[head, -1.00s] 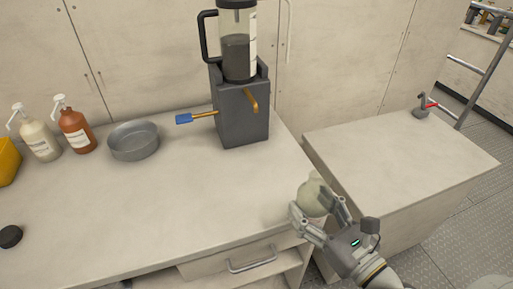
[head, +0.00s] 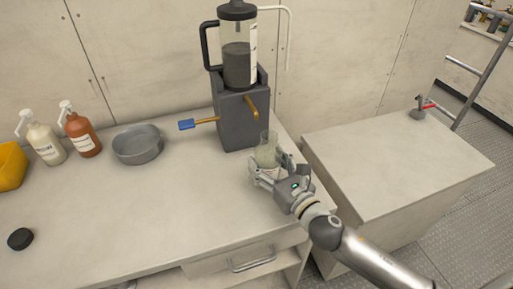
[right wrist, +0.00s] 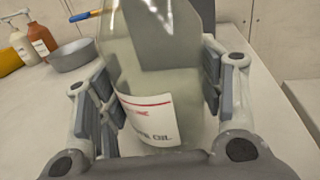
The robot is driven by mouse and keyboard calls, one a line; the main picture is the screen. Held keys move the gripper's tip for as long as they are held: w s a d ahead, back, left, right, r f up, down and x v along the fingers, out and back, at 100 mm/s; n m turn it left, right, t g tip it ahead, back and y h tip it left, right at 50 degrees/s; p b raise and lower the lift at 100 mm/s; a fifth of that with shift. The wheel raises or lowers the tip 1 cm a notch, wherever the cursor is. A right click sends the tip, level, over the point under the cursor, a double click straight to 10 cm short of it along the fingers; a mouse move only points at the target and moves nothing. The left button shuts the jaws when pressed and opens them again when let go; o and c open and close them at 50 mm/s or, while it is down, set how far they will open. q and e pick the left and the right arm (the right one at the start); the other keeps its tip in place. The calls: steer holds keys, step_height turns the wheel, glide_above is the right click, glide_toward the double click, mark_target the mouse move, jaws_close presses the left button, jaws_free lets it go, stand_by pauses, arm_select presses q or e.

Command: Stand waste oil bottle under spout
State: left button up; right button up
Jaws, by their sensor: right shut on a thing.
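The waste oil bottle (head: 267,150) is a pale translucent bottle, upright or nearly so, just in front of the dispenser. In the right wrist view its label (right wrist: 150,118) ends in "OIL". My right gripper (head: 266,167) is shut on the bottle, with a finger on each side of it. The dispenser is a dark grey block (head: 242,120) bearing a clear tank (head: 238,65) of dark liquid. Its copper spout (head: 252,106) bends down above and slightly left of the bottle's top in the head view. I cannot tell whether the bottle touches the counter. My left gripper is not in view.
A blue-handled lever (head: 187,124) sticks out left of the block. A grey pan (head: 137,146), two pump bottles (head: 80,132), a yellow container (head: 10,167) and a black cap (head: 20,239) are on the counter (head: 150,210). The counter's front middle is clear.

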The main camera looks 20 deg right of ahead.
steer(key=shift+x, duration=1.2)
steer(key=x, duration=0.3)
steer(key=shift+w, duration=0.25)
steer(key=shift+a+f+b, duration=0.1)
steer(key=shift+f+b, duration=0.35)
steer(key=shift+b, duration=0.2)
steer(key=shift+s+r, duration=0.1)
steer(key=shift+r, duration=0.05)
steer(key=o, duration=1)
steer(key=shift+f, duration=0.2)
steer(key=shift+r, duration=0.15)
